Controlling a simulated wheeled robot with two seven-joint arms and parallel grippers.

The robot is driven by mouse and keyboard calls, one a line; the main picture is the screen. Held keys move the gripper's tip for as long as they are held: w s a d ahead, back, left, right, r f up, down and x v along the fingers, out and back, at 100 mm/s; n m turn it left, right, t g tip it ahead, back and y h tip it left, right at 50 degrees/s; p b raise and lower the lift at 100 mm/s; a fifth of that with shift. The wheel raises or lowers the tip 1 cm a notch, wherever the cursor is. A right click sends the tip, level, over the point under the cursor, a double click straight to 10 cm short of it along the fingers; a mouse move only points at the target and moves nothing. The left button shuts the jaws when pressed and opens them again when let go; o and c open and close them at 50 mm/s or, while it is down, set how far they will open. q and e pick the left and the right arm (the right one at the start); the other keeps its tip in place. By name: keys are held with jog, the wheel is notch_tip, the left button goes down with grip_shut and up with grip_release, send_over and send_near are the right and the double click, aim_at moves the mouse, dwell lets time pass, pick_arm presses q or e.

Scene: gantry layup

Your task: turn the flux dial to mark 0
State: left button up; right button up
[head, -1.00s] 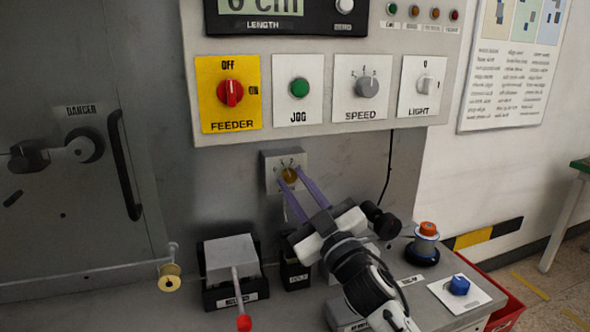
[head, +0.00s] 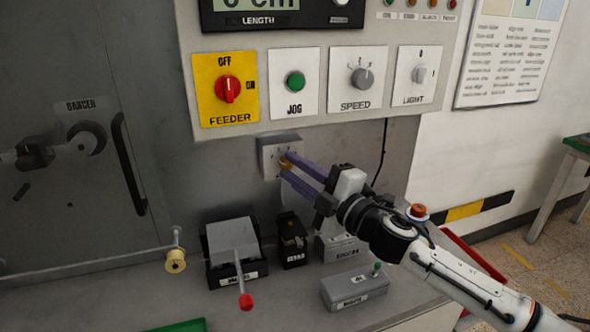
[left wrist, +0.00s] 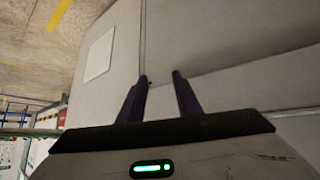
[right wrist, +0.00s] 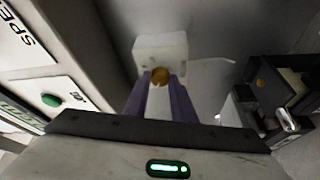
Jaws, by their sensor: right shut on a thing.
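The flux dial is a small brass-coloured knob (head: 286,162) on a grey box (head: 268,158) fixed to the wall under the control panel. The knob also shows in the right wrist view (right wrist: 160,75), between the fingertips. My right gripper (head: 287,163) comes in from the right, its purple fingers shut on the knob. The fingers hide part of the dial face, and I cannot read which mark the knob points at. My left gripper (left wrist: 161,78) shows only in the left wrist view; its two dark fingers are apart with nothing between them.
The control panel with the feeder switch (head: 229,89), jog button (head: 295,82) and speed knob (head: 362,78) hangs just above. On the bench below stand a red-tipped lever unit (head: 233,245), a black box (head: 292,240) and a grey box (head: 355,290).

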jog(key=shift+n, duration=0.6)
jog(key=o, duration=1.1)
jog(key=shift+c, duration=0.2)
jog(key=r+b+v, duration=0.1)
jog(key=v, duration=0.9)
jog(key=shift+f, duration=0.25)
jog(key=shift+s+d, duration=0.1)
jog(key=shift+s, duration=0.05)
